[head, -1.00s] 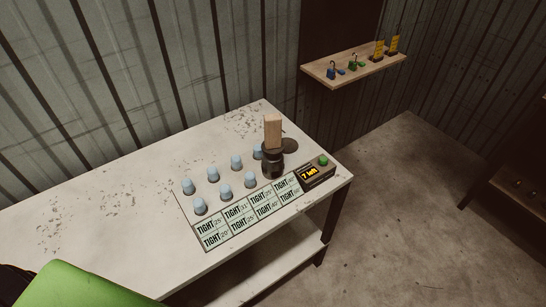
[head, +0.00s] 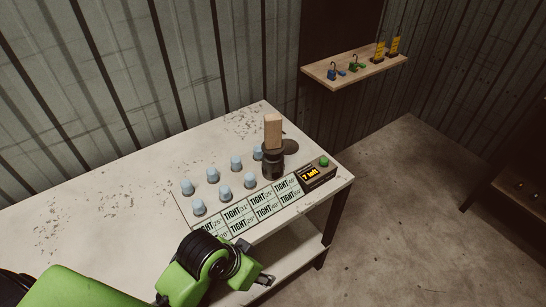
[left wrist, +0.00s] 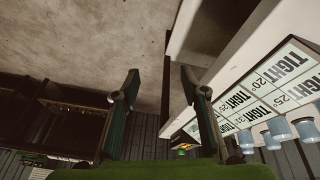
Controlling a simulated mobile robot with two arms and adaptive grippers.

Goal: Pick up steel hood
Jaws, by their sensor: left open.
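On the white table stands a dark metal cylinder (head: 272,164) with an upright wooden block (head: 273,131) on top; it looks most like the steel hood, but I cannot be sure. Several pale blue-grey caps (head: 224,193) stand in rows to its left. One cap beside the cylinder is partly hidden. My left gripper (head: 266,279) is low in front of the table's front edge, well apart from the cylinder. In the left wrist view its fingers (left wrist: 160,74) are spread and empty, with concrete floor between them. My right gripper is not in view.
A board of "TIGHT" labels (head: 264,206) lies along the table front, partly covered by my left arm. A black box reading "7 left" (head: 312,176) has a green button. A wall shelf (head: 357,75) holds small items. The table's left part (head: 90,210) is clear.

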